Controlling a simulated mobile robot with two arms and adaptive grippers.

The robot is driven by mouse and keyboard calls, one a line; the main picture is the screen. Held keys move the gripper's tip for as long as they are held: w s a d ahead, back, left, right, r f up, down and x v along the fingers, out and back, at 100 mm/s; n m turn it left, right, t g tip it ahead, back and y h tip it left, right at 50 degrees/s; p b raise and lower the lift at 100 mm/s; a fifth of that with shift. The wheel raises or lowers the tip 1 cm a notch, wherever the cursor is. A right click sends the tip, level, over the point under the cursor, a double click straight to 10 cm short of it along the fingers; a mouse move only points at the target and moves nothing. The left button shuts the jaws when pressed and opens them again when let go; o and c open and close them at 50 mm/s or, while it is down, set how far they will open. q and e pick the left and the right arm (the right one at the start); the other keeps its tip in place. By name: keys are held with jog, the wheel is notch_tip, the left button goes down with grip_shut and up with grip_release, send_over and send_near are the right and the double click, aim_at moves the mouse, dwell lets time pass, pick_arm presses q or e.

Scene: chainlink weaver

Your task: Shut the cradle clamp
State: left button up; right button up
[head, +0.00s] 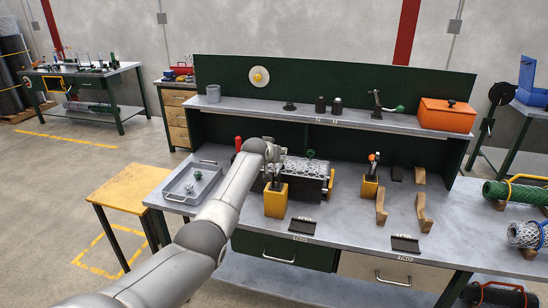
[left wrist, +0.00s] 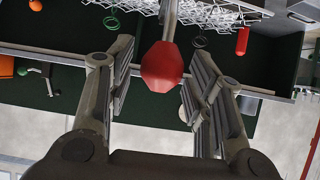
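The cradle (head: 326,183) stands on the workbench and carries a grey wire mesh (head: 305,167); the mesh also shows at the top of the left wrist view (left wrist: 225,14). A red faceted knob (left wrist: 163,66) on a grey lever, apparently the clamp's handle, points at the left wrist camera. My left gripper (left wrist: 160,75) is open around the knob, with a gap on both sides. In the head view my left gripper (head: 272,153) is over the cradle's left part and hides this knob. A second red handle (head: 238,143) stands left of it. My right gripper is in neither view.
A grey tray (head: 180,196) with small parts lies left of the cradle. Yellow tool blocks (head: 276,204) (head: 369,190) stand in front and to the right. Wooden pieces (head: 422,212) lie further right. A shelf (head: 300,112) with an orange box (head: 446,116) runs behind.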

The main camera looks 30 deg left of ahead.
pick_arm(q)
jog(key=shift+s+f, duration=0.1)
jog(key=shift+s, duration=0.05)
jog(key=shift+s+d, duration=0.15)
jog(key=shift+s, duration=0.05)
jog(key=shift+s+r, duration=0.25)
jog(key=shift+s, duration=0.1)
jog(key=v, duration=1)
jog(key=shift+s+r, duration=0.2)
jog(key=shift+r, duration=0.05)
jog(key=shift+d, duration=0.1)
